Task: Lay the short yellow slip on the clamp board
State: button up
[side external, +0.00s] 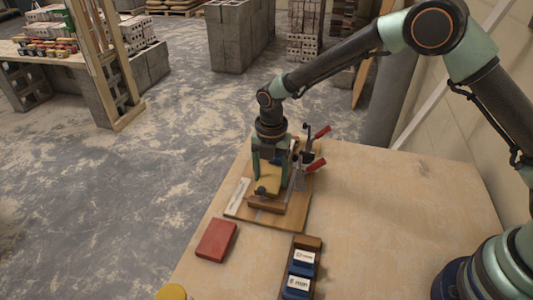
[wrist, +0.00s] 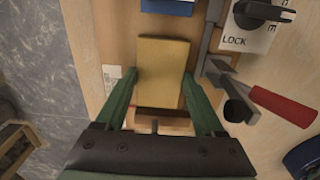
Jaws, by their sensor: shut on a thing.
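The short yellow slip (wrist: 162,72) is between the two green fingers of my gripper (wrist: 160,80) in the wrist view. My gripper is shut on its long sides. In the side view the slip (side external: 268,182) shows under my gripper (side external: 268,172), over the wooden clamp board (side external: 236,211). I cannot tell whether the slip touches the board or hangs just above it. The board has a wooden stop block (side external: 266,204) at its near end and red-handled clamps (side external: 316,166) on its right. In the wrist view a red clamp handle (wrist: 285,105) lies right of the slip.
A red block (side external: 216,240) lies left of the board near the table edge. A wooden tray (side external: 312,243) with blue labelled pieces stands in front. A yellow round thing (side external: 172,292) is at the bottom edge. A LOCK switch panel (wrist: 238,38) is beside the slip. The table's right side is clear.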

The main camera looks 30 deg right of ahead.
jog(key=o, duration=1.3)
jog(key=shift+f, duration=0.1)
